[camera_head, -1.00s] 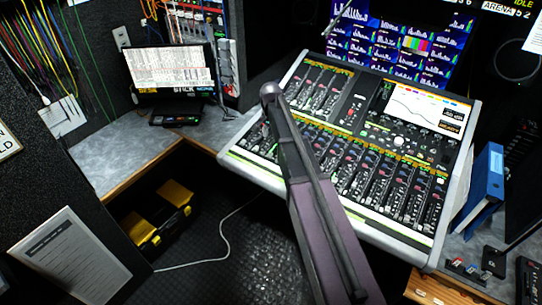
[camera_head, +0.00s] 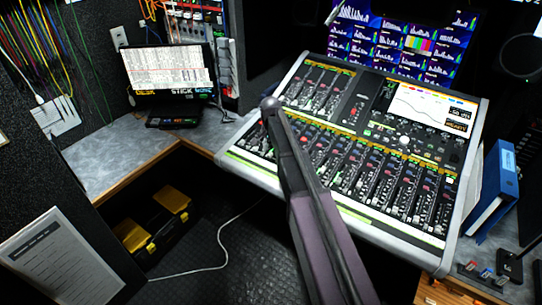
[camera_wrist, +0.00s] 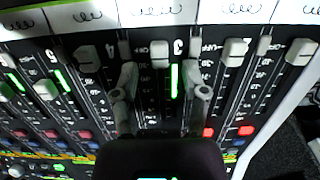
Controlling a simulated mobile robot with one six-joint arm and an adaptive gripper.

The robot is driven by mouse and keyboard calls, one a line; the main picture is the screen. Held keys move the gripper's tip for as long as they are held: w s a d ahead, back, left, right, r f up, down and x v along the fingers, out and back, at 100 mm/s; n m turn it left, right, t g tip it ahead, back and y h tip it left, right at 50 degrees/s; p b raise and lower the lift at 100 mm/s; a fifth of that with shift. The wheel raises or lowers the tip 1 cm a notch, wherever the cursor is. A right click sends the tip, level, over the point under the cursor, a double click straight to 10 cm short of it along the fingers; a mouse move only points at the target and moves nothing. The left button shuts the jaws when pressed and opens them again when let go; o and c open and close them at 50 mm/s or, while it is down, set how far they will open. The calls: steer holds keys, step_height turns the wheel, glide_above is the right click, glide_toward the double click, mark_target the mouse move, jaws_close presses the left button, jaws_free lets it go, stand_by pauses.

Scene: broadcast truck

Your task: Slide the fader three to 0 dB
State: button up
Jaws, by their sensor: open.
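The mixing console's fader bank fills the wrist view. The fader three cap (camera_wrist: 160,53), a pale block beside the upside-down numeral 3, sits near the labelled white strip at the picture's top. My gripper (camera_wrist: 163,93) is open over this channel, one finger on each side of its track. The cap shows between and a little above the fingers in the picture; I cannot tell if they touch it. Neighbouring caps stand at similar height on the left (camera_wrist: 88,55) and right (camera_wrist: 234,50). In the head view the console (camera_head: 452,185) shows, but my arm hides the gripper.
Red lit buttons (camera_wrist: 246,130) lie right of my gripper in the wrist view. A yellow-black case (camera_head: 155,225) is below the desk.

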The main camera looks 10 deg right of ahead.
steer(key=shift+f+b, duration=0.4)
steer(key=shift+f, duration=0.25)
steer(key=shift+c, duration=0.2)
jaws_close()
